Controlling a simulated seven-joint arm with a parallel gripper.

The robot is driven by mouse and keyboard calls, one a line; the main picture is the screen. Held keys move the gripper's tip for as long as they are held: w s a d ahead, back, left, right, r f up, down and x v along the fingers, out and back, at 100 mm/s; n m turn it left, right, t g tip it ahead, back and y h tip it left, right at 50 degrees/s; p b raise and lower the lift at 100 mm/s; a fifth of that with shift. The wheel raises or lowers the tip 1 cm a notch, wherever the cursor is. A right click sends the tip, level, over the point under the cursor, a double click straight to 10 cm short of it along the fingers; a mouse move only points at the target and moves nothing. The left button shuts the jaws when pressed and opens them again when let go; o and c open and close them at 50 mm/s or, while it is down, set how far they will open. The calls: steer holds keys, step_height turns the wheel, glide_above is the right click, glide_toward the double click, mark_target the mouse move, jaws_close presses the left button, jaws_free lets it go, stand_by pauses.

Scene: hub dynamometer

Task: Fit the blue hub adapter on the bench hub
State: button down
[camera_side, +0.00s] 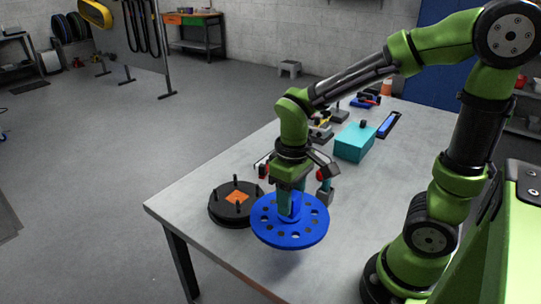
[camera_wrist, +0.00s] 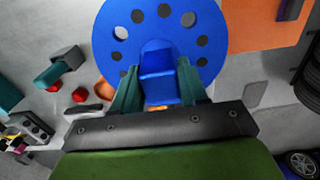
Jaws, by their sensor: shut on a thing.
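The blue hub adapter (camera_side: 290,232) is a flat disc with a ring of holes and a raised block at its centre. My gripper (camera_side: 290,207) is shut on this block and holds the disc roughly level. The wrist view also shows the adapter (camera_wrist: 125,35) and my gripper's fingers (camera_wrist: 158,92) on both sides of its block. The bench hub (camera_side: 226,214) is a black disc with upright studs and an orange centre, on the table left of the adapter in the side view. The adapter appears raised above the tabletop and apart from the hub. I cannot make out the hub in the wrist view.
A teal box (camera_side: 354,142) and a dark tray with a blue strip (camera_side: 389,124) stand farther back on the grey table (camera_side: 190,190). Small tools lie behind my gripper. The adapter is close to the table's front edge. The table's left corner is clear.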

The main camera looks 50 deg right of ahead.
steer(key=shift+d+f, duration=0.1)
steer(key=shift+f, duration=0.1)
steer(key=shift+w+d+f, duration=0.1)
steer(key=shift+w, duration=0.3)
steer(key=shift+w+d+r, duration=0.9)
steer(key=shift+w+r, duration=0.25)
steer(key=shift+w, duration=3.55)
steer(key=shift+w+d+r, duration=0.9)
steer(key=shift+w+r, duration=0.25)
steer(key=shift+w, duration=3.5)
steer(key=shift+f, duration=2.8)
steer(key=shift+f, duration=0.65)
steer(key=shift+f, duration=0.35)
steer(key=shift+f, duration=0.65)
